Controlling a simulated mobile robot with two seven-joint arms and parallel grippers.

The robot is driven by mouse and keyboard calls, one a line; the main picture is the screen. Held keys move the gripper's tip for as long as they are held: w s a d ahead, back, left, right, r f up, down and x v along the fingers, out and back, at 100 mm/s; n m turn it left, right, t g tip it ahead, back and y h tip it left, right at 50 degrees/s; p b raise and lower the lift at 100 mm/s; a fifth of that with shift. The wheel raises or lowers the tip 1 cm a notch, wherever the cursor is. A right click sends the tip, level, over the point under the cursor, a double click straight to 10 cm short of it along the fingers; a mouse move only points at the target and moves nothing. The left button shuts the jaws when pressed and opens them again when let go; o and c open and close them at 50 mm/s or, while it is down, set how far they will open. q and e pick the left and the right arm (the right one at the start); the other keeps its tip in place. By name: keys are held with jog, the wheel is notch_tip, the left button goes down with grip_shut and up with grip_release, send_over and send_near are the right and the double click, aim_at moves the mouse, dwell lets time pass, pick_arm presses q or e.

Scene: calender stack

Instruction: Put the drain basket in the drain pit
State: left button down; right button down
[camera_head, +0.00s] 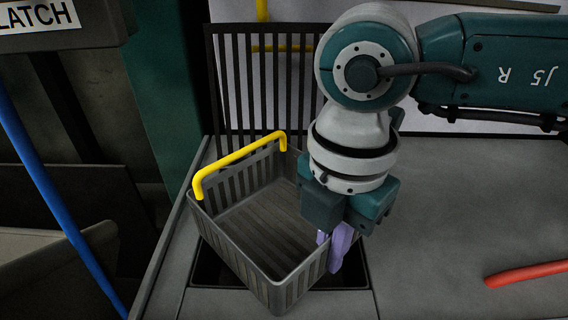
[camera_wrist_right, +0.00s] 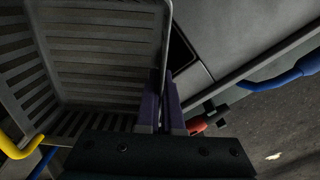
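The drain basket (camera_head: 265,215) is a grey slatted box with a yellow handle. It sits over the drain pit (camera_head: 350,272), a dark rectangular opening in the grey floor, and is turned relative to it. Its near corner overlaps the pit's front edge in the head view; how deep its bottom sits is hidden. My right gripper (camera_head: 335,245) is at the basket's right wall. In the right wrist view its purple fingers (camera_wrist_right: 161,110) straddle the rim of the basket (camera_wrist_right: 100,50) and look closed on it. The pit also shows there (camera_wrist_right: 182,50). My left gripper is not in view.
A dark upright grating (camera_head: 265,85) stands right behind the basket. A blue bar (camera_head: 50,190) and a dark recess lie on the left. A red bar (camera_head: 525,272) lies at the right. The grey surface between it and the pit is clear.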

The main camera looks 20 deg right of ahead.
jog(key=c, duration=1.1)
grip_release()
jog(key=shift+f, duration=0.1)
jog(key=shift+o, duration=0.2)
